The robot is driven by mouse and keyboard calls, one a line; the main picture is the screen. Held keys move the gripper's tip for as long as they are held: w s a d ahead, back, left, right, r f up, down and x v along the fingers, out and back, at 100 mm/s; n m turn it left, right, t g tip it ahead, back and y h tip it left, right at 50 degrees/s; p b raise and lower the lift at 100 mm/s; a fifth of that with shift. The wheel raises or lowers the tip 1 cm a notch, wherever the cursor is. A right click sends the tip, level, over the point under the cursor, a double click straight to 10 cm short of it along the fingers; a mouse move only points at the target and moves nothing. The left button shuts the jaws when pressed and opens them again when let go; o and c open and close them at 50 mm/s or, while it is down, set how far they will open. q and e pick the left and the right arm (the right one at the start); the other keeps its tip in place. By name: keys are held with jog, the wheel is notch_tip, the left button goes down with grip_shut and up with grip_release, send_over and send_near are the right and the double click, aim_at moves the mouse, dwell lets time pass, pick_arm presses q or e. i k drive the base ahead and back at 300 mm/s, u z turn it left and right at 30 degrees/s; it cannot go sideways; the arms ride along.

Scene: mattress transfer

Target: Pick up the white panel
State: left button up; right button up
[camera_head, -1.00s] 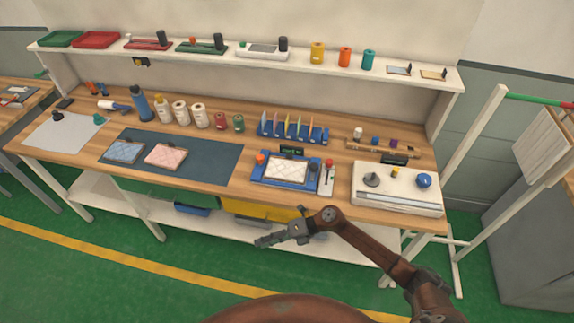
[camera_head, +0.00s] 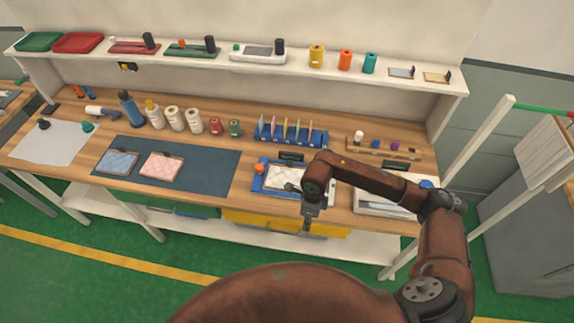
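The white quilted panel (camera_head: 282,178) lies in a blue tray (camera_head: 258,185) on the wooden workbench, right of centre. My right arm reaches in from the right and covers the right part of the tray and the panel's right edge. My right gripper (camera_head: 307,227) points down in front of the bench's front edge, to the right of the panel in the picture. It holds nothing that I can see, and its fingers are too small to tell whether they are apart. My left gripper is not in view.
A blue panel (camera_head: 117,162) and a pink panel (camera_head: 161,167) lie on a dark mat (camera_head: 212,172) to the left. A rack of coloured pieces (camera_head: 290,133) stands behind the tray. A white box (camera_head: 378,207) sits to the right, partly behind my arm. Spools and bottles line the back.

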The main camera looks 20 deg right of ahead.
aim_at(278, 175)
jog(key=z, duration=0.05)
jog(key=i, duration=1.05)
jog(key=u, duration=0.1)
